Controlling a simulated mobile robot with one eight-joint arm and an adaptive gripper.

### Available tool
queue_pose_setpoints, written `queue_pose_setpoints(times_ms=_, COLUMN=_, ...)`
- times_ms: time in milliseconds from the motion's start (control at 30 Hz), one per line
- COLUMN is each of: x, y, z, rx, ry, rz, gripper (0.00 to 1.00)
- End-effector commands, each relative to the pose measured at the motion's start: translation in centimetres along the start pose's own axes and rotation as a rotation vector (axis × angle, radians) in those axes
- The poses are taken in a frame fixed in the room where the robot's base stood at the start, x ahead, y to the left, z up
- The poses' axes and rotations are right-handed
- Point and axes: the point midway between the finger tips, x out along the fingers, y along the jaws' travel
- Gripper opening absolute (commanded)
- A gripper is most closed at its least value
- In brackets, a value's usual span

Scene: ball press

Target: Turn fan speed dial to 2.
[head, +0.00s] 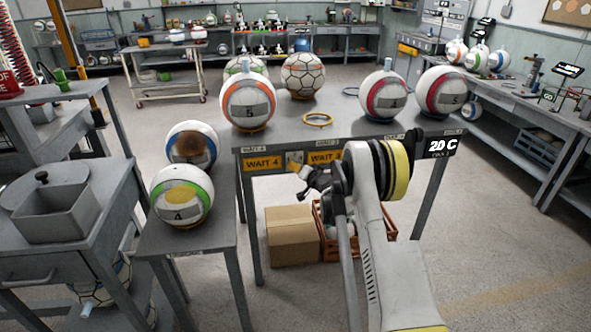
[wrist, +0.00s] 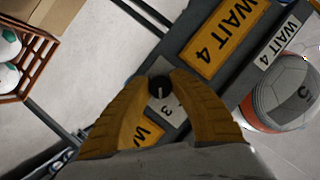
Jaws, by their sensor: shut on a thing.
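The fan speed dial (wrist: 160,86) is a small black knob with a pale pointer line, on a light plate (wrist: 172,104) at the table's front edge. A "3" shows on the plate beside the knob; the other marks are covered or too small to read. My gripper (wrist: 164,80) has its two yellow fingers closed around the knob, one on each side. In the head view my gripper (head: 316,180) is at the table's front edge, by the plate (head: 294,160) between two yellow signs. The knob itself cannot be made out there.
Several balls, such as an orange-striped one (head: 248,101), stand on the table (head: 335,126) above. A cardboard box (head: 291,238) and a red crate (head: 387,222) with balls are below. A lower bench (head: 205,243) holds balls at left.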

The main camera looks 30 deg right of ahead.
Motion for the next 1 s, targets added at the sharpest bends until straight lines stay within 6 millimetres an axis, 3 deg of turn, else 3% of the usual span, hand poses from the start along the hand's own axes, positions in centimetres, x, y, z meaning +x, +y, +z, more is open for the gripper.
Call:
queue_pose_setpoints(times_ms=367, x=0.01, y=-0.11, z=-0.04, rx=-0.105, ry=-0.003, rz=0.045, gripper=0.0)
queue_pose_setpoints(times_ms=1000, x=0.03, y=-0.05, z=-0.01, rx=-0.596, ry=-0.014, rz=0.258, gripper=0.0)
